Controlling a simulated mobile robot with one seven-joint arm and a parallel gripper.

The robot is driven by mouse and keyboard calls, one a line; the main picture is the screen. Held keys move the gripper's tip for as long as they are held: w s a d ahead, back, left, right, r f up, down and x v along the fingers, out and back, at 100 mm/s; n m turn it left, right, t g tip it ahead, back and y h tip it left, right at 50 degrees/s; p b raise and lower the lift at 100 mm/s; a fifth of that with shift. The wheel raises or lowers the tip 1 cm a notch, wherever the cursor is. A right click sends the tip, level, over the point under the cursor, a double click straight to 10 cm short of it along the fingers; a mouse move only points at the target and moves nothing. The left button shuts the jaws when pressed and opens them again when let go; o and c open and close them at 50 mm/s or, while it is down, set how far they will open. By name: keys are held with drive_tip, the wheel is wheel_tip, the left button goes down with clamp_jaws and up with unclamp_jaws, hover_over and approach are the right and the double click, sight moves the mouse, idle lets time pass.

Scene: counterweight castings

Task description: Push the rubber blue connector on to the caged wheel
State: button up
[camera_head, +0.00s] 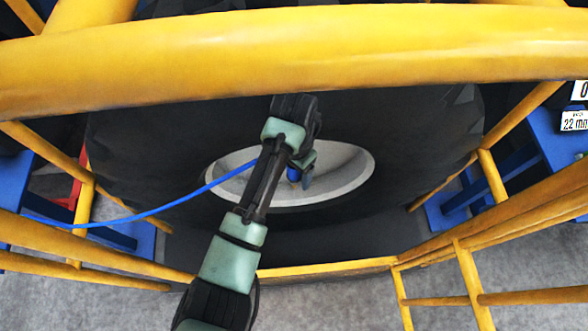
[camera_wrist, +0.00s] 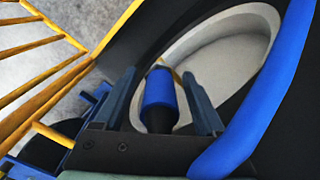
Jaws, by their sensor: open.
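The caged wheel is a large black tyre (camera_head: 420,130) with a pale grey rim (camera_head: 345,170) behind yellow bars; the rim also shows in the wrist view (camera_wrist: 235,45). The blue connector (camera_wrist: 160,88), a ribless blue sleeve with a black lower end, stands between my gripper's fingers (camera_wrist: 160,76). The fingers are open, one on each side, with a gap on the right; contact on the left is unclear. In the head view my gripper (camera_head: 304,170) is over the rim and partly hides the connector (camera_head: 293,174). Whether the connector sits on a valve is hidden.
A blue hose (camera_head: 165,207) runs from the left toward the rim and passes close on the right in the wrist view (camera_wrist: 270,95). A thick yellow bar (camera_head: 300,55) crosses above my arm. Yellow rails (camera_head: 480,250) and blue supports (camera_head: 525,160) flank the wheel.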

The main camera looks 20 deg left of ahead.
wheel_tip(320, 180, up, 13)
drive_tip(key=p, duration=0.2)
drive_tip(key=shift+p, duration=0.35)
drive_tip(key=shift+f, duration=0.1)
